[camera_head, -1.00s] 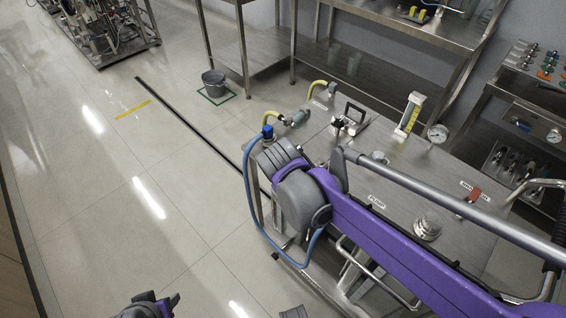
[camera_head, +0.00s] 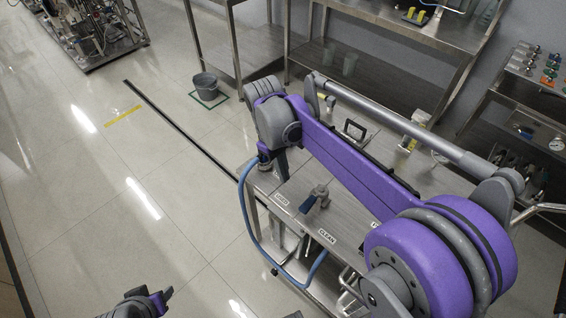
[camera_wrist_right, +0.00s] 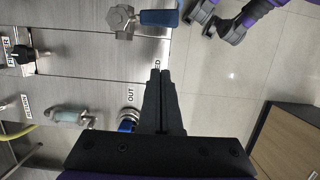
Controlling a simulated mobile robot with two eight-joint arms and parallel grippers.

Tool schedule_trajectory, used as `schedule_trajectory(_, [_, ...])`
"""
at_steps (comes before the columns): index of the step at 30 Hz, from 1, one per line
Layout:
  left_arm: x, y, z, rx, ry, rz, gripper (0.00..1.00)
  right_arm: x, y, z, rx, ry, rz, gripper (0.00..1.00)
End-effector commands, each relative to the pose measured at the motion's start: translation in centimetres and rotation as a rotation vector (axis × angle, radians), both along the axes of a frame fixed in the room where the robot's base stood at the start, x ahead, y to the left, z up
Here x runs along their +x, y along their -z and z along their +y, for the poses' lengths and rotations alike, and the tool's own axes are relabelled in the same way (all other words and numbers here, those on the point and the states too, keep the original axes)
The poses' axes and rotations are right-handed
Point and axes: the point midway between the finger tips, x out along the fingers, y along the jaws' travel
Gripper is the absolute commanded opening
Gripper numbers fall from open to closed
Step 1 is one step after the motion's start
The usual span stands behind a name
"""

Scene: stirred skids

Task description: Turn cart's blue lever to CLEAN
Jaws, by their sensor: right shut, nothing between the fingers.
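The blue lever (camera_head: 310,200) stands on the steel cart top (camera_head: 345,205), on a grey metal hub. Its handle points toward the cart's near-left edge, between the CLEAN label (camera_head: 327,236) and another label (camera_head: 281,199) that I cannot read. In the right wrist view the blue handle (camera_wrist_right: 160,17) lies at the top, clear of my fingers. My right gripper (camera_wrist_right: 163,75) is shut and empty, with its tips over a partly covered label. In the head view my right gripper (camera_head: 282,165) is mostly hidden by its wrist, beyond and left of the lever. Part of my left arm shows bottom left; its jaws are unclear.
A blue hose (camera_head: 243,205) loops off the cart's left side. The OUT label (camera_wrist_right: 131,96) and hose fittings lie beside my fingers. A grey bucket (camera_head: 205,86) stands on the floor, and steel shelves (camera_head: 400,60) stand behind.

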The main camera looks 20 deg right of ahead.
Motion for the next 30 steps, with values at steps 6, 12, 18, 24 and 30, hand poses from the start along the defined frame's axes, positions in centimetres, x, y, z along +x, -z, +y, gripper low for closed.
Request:
schedule_trajectory(6, [-0.1,0.4,0.0,0.000,0.000,0.002,0.50,-1.1,4.7,-0.5,-0.001,0.002,-0.001,0.00])
schedule_trajectory(12, [0.0,0.0,0.0,0.000,0.000,0.000,0.50,-3.6,4.8,-1.6,-0.001,0.002,-0.001,0.00])
schedule_trajectory(18, [0.1,-0.2,0.0,0.000,0.000,-0.001,0.50,-4.7,4.8,-2.1,-0.001,0.002,-0.001,0.00])
schedule_trajectory(24, [0.1,-0.1,0.0,0.000,0.000,-0.001,0.50,-4.8,4.8,-2.1,-0.001,0.001,-0.001,0.00])
schedule_trajectory(30, [0.1,-0.1,0.0,0.000,0.000,-0.001,0.50,-4.8,4.8,-2.1,-0.001,-0.002,-0.001,0.00])
